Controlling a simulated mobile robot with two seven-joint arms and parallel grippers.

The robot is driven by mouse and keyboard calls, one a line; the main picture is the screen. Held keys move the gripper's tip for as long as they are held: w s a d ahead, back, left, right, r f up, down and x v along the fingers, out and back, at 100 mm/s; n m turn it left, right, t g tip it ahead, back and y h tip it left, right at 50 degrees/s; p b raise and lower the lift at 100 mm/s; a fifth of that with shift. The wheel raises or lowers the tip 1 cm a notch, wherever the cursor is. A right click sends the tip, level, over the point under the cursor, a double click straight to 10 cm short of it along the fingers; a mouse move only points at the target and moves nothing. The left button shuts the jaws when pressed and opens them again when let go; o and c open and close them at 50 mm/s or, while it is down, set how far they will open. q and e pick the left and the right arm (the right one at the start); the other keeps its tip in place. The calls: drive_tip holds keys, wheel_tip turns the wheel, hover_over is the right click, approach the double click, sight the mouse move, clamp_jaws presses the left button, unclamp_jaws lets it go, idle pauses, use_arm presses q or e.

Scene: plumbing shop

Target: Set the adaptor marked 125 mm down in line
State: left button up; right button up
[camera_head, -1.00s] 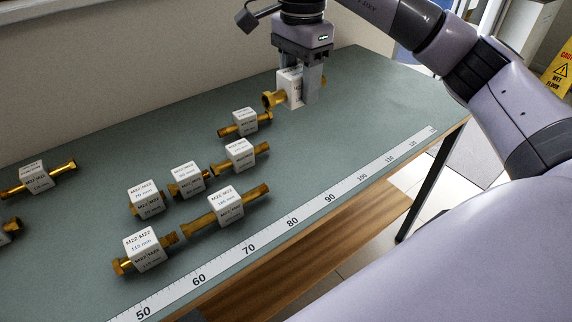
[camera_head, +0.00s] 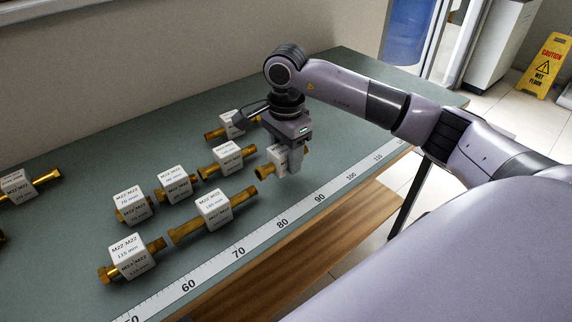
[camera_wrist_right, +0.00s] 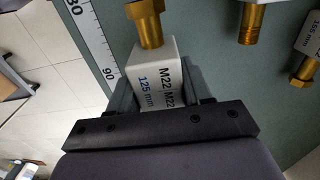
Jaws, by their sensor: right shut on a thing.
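My right gripper (camera_head: 291,158) is shut on the white block of a brass adaptor (camera_head: 279,155). In the right wrist view the block (camera_wrist_right: 152,72) reads M22 M22, 125 mm, and a brass end (camera_wrist_right: 147,25) sticks out of it. The held adaptor is low at the table, near the ruler; I cannot tell whether it touches. To its left, an adaptor marked 185 mm or similar (camera_head: 213,207) and one marked 115 mm (camera_head: 130,257) lie in a row along the ruler. My left gripper is not in view.
A ruler strip (camera_head: 238,254) runs along the table's front edge. Behind the row lie several more adaptors, including short ones (camera_head: 133,207), (camera_head: 174,183) and (camera_head: 228,158). The green table (camera_head: 350,85) is clear at the far right. A yellow wet-floor sign (camera_head: 547,65) stands beyond.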

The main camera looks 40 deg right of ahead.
sight(286, 166)
drive_tip(key=shift+f, duration=1.65)
drive_tip(key=shift+f, duration=0.1)
drive_tip(key=shift+f, duration=0.15)
drive_tip(key=o, duration=1.1)
drive_tip(key=shift+o, duration=0.2)
drive_tip(key=shift+r, duration=0.2)
drive_tip(key=shift+r, duration=0.25)
wheel_tip(286, 166, up, 12)
drive_tip(key=shift+f+b, duration=0.2)
drive_tip(key=shift+b, duration=0.25)
